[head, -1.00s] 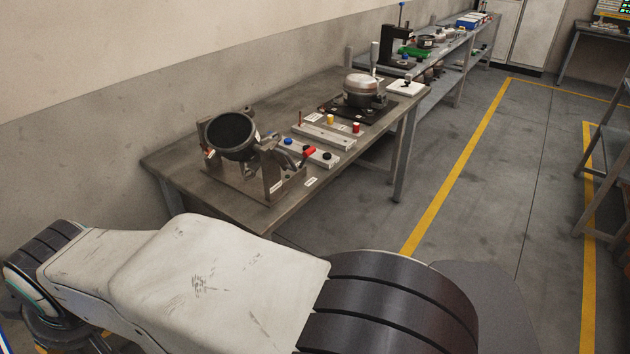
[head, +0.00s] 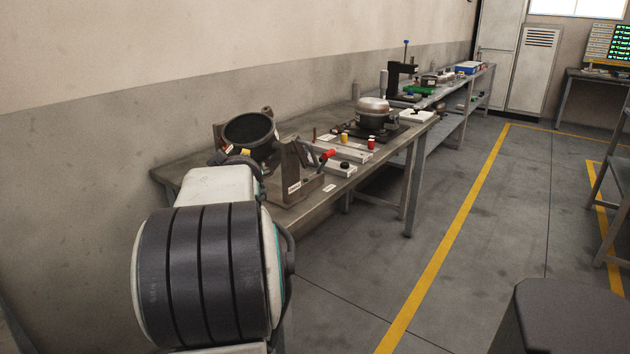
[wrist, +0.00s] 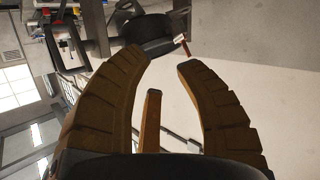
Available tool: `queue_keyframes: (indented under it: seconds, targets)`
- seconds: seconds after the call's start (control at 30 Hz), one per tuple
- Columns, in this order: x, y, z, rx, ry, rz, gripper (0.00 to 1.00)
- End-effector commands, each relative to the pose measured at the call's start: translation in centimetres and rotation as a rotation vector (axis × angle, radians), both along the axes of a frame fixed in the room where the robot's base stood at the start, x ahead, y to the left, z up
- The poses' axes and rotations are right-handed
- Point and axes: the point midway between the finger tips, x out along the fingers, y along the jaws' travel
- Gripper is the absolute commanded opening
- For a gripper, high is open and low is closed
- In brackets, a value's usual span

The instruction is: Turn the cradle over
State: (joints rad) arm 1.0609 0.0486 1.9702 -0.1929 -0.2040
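The cradle (head: 250,130), a black bowl-shaped holder, is tilted with its open side up between metal brackets (head: 297,170) at the near left end of the bench. A red-tipped lever (head: 327,155) sticks out by the right bracket. In the head view my arm reaches toward the cradle and hides its lower left part; my gripper cannot be made out clearly there. In the wrist view my gripper (wrist: 164,60) has its fingers apart with nothing between them. A dark rounded body (wrist: 150,32), apparently the cradle, lies beyond the tips, with a small label and reddish pin beside it.
The bench (head: 305,210) also holds a silver-topped compressor (head: 372,112) on a black plate and a strip with yellow and red caps (head: 345,139). A wall stands close behind. The floor (head: 480,230) to the right is open, with yellow lines.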

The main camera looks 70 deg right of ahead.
Motion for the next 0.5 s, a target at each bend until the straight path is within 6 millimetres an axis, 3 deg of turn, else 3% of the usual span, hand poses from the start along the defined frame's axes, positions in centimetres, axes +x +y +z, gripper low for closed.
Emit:
queue_keyframes:
  seconds: [0.03,0.2,0.33,0.5]
  targets:
    - [-2.1,-2.7,-1.7,-0.041,-0.012,-0.056,0.31]
    - [-7.7,-8.1,-2.3,-0.163,-0.035,-0.181,0.31]
    - [-10.6,-10.2,-2.5,-0.222,-0.042,-0.238,0.31]
    - [-12.2,-11.6,-2.4,-0.257,-0.043,-0.269,0.31]
